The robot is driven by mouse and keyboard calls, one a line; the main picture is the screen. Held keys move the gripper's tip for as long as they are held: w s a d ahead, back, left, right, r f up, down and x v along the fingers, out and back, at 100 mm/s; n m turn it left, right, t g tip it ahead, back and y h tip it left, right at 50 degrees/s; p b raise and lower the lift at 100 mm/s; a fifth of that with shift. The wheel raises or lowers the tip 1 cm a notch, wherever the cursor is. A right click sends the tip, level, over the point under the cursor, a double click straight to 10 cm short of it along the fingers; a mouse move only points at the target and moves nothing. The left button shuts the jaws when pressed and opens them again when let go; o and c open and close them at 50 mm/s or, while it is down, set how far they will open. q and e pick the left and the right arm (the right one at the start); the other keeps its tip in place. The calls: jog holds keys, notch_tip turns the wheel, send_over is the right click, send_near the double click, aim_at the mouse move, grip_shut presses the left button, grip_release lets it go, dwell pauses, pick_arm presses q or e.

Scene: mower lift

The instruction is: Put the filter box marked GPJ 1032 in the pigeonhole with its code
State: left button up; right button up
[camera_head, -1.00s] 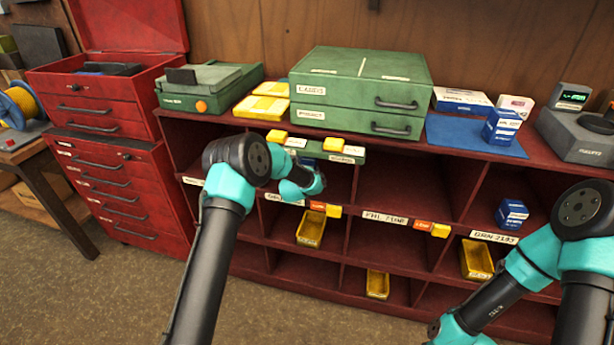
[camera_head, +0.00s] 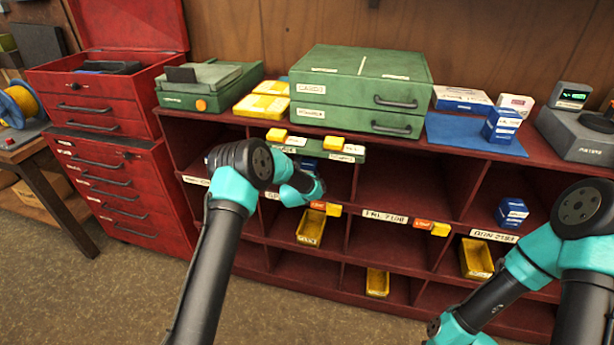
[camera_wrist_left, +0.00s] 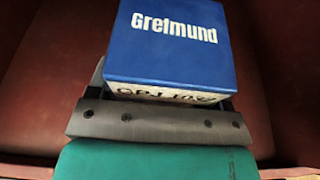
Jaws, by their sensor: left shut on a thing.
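A blue filter box (camera_wrist_left: 172,45) lettered "Grefmund" is held in my left gripper (camera_wrist_left: 155,115), as the left wrist view shows. Its pale label strip starts with "GPJ" and is partly hidden by the gripper. Dark red walls and floor surround the box there, so it is inside a pigeonhole. In the head view my left wrist is at an upper pigeonhole in the left half of the shelf (camera_head: 405,187). A bit of blue (camera_head: 309,162) shows behind it; the fingers are hidden. That pigeonhole's code label is mostly covered by my wrist. My right gripper is out of view.
Labels read "FHL 7108" (camera_head: 385,216) and "GRN 2193" (camera_head: 493,236). Another blue box (camera_head: 511,213) sits in a right pigeonhole. Yellow bins (camera_head: 311,228) sit in lower pigeonholes. A green case (camera_head: 345,120) stands on top.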

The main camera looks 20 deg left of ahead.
pick_arm(q)
jog(key=o, duration=1.2)
jog(key=shift+r, duration=0.55)
jog(key=v, duration=1.2)
